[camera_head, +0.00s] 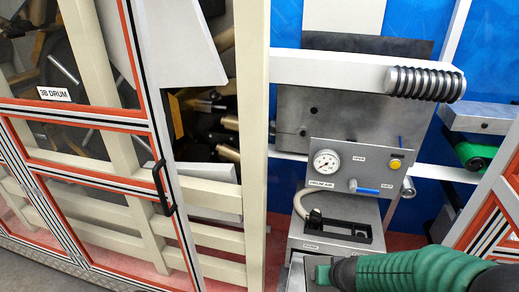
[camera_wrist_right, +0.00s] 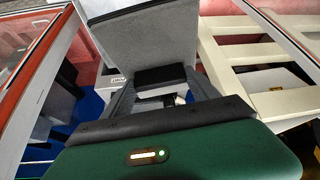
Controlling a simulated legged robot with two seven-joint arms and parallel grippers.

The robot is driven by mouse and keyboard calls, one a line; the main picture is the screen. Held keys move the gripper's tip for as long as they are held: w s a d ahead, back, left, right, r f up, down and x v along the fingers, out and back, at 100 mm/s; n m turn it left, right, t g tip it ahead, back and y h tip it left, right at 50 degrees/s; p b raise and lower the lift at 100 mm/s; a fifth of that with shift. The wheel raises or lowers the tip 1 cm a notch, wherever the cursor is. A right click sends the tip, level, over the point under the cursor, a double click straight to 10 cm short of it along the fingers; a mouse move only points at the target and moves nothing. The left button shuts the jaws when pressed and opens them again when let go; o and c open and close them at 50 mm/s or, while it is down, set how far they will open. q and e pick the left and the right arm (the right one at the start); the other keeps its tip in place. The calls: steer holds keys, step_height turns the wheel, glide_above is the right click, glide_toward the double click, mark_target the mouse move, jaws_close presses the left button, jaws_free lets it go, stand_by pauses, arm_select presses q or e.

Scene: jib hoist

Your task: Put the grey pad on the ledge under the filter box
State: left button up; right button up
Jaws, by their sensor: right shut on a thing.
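A black block shows between the fingers. In the head view my right gripper (camera_head: 309,270) is at the bottom, in front of a grey box (camera_head: 300,232) with a black recess and a hose. Which part is the filter box, and where its ledge lies, I cannot tell. My left gripper is not in view.
A grey panel with a gauge (camera_head: 326,163) and a blue-handled valve stands above the grey box. A cream post (camera_head: 254,150) rises to its left, beside an orange-edged door (camera_head: 110,125) marked as a drum. A ribbed black roller (camera_head: 427,83) juts out at upper right.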

steer(key=shift+a+r+n+y, duration=0.15)
steer(key=shift+r+n+y, duration=0.15)
steer(key=shift+r, duration=0.05)
step_height(320, 180, down, 6)
steer(key=b, duration=0.6)
steer(key=shift+w+f, duration=0.1)
steer(key=s+r, duration=0.2)
steer(key=s, duration=0.1)
steer(key=shift+s, duration=0.3)
steer(key=shift+s+r, duration=0.15)
steer(key=shift+s, duration=0.15)
steer(key=shift+w, duration=0.15)
